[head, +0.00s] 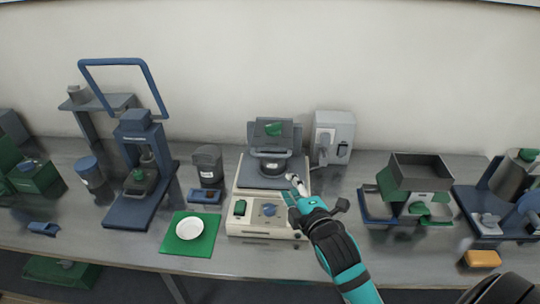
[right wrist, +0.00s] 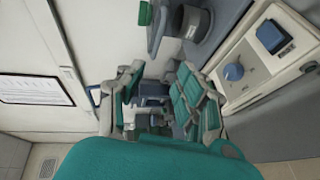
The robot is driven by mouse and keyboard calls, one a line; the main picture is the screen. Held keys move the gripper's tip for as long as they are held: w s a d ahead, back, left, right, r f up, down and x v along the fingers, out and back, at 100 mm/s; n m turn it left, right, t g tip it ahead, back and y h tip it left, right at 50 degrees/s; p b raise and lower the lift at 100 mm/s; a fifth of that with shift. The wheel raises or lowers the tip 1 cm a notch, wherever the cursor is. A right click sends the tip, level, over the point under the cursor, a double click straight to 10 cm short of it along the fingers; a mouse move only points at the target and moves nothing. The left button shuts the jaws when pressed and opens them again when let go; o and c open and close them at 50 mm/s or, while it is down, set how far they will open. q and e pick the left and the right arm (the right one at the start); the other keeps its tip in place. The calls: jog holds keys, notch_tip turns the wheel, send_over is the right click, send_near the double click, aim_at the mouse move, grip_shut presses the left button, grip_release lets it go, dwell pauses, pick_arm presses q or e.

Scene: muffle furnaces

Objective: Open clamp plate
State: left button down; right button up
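A beige machine (head: 262,229) with a blue knob and a green switch stands mid-table. On its grey top sits a dark round ring (head: 273,166), with a dark grey plate (head: 291,133) bearing a green part above and behind it. This looks like the clamp plate; I cannot tell how far open it stands. My right gripper (head: 296,186) is at the machine's right edge, beside the grey top and apart from the plate. In the right wrist view the gripper (right wrist: 160,88) has its fingers spread with nothing held. The ring (right wrist: 190,20) is beyond them. My left gripper is not in view.
A grey box (head: 334,135) stands behind the gripper against the wall. A blue press (head: 138,170) and a white dish (head: 190,228) on a green mat (head: 208,240) are left. A stack of grey and green trays (head: 420,174) is right. Some bare table lies between.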

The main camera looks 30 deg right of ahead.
aim_at(270, 156)
jog(key=p+x, duration=0.1)
jog(key=x, duration=0.4)
jog(key=p+x, duration=0.1)
jog(key=x, duration=0.5)
jog(key=p+x, duration=0.1)
jog(key=x, duration=0.5)
jog(key=shift+w+r, duration=0.25)
jog(key=shift+c, duration=0.2)
grip_shut()
